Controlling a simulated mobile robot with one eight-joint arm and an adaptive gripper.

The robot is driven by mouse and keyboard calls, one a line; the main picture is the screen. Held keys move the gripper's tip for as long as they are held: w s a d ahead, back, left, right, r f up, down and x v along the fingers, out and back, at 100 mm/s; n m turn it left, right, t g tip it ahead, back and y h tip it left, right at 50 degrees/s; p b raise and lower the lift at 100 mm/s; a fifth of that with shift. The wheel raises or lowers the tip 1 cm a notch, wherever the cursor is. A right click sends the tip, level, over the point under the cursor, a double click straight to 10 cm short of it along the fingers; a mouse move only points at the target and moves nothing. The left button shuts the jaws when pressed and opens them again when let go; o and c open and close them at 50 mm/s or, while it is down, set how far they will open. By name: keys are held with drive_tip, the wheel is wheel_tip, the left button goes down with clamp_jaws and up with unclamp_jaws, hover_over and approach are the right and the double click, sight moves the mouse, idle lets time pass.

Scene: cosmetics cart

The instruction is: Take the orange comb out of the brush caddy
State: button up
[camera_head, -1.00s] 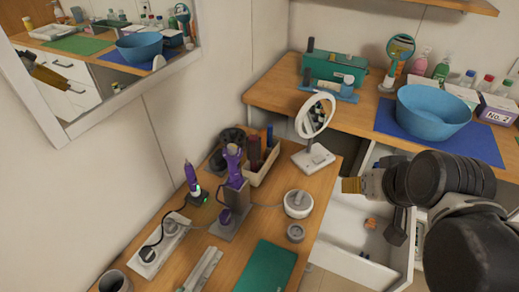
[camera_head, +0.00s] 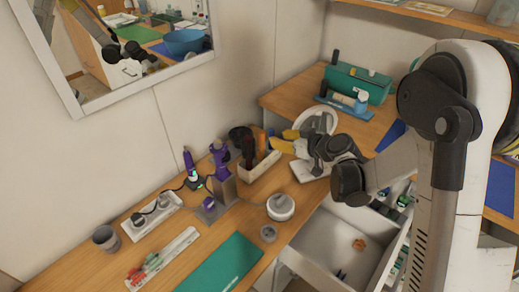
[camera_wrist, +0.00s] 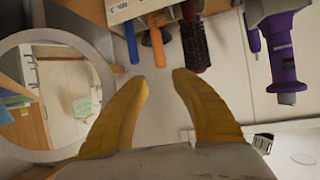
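The orange comb (camera_head: 260,140) stands in the brush caddy (camera_head: 262,170), between a dark red brush and a blue handle. Its orange handle (camera_wrist: 157,40) shows in the wrist view, beyond my fingertips; the part inside the caddy is hidden. The pale caddy's edge (camera_wrist: 130,10) is at the top of the wrist view. My gripper (camera_head: 283,140) is just right of the caddy, its yellow fingers pointing toward it. In the wrist view my gripper (camera_wrist: 162,79) is open, with nothing between the fingertips and a gap to the comb.
A round mirror (camera_head: 300,122) stands close beside my gripper, at left in the wrist view (camera_wrist: 22,105). The purple styling tool (camera_head: 220,160) stands left of the caddy. A white lidded jar (camera_head: 281,207) is in front. An open drawer (camera_head: 345,240) lies below my arm.

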sight(264, 134)
drive_tip(key=b+x, duration=0.1)
drive_tip(key=x, duration=0.4)
drive_tip(key=shift+f, duration=0.1)
drive_tip(key=b+x, duration=0.2)
drive_tip(key=x, duration=0.3)
drive_tip(key=shift+w+a+b, duration=0.25)
drive_tip(key=shift+a+b, duration=0.05)
drive_tip(key=shift+b, duration=0.1)
clamp_jaws()
